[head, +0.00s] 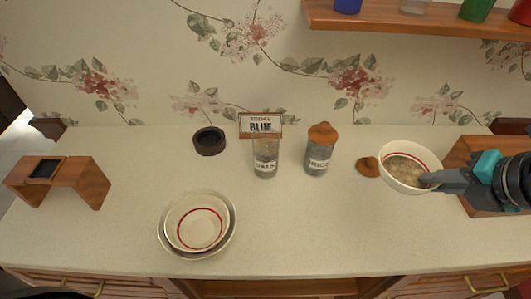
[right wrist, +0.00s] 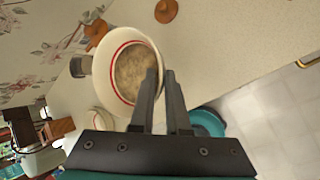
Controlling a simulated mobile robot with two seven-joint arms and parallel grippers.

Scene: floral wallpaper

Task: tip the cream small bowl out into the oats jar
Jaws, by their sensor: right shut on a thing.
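The cream small bowl (head: 427,157) has a red ring inside and holds pale, grainy contents (head: 404,170). My right gripper (head: 428,179) is shut on its rim at the right side of the counter. In the right wrist view, one finger of the gripper (right wrist: 160,90) is inside the bowl (right wrist: 107,75) and the other outside. The bowl looks tilted in that view. The oats jar (head: 265,166) is a clear jar labelled OATS, left of the bowl and apart from it. My left gripper is not in view.
A corked jar (head: 317,160) stands between the oats jar and the bowl. A loose cork lid (head: 368,167), dark ring (head: 209,141), sign reading TODAY BLUE (head: 260,125), nested bowls (head: 230,240) and wooden stand (head: 90,185) are on the counter. The front middle is clear.

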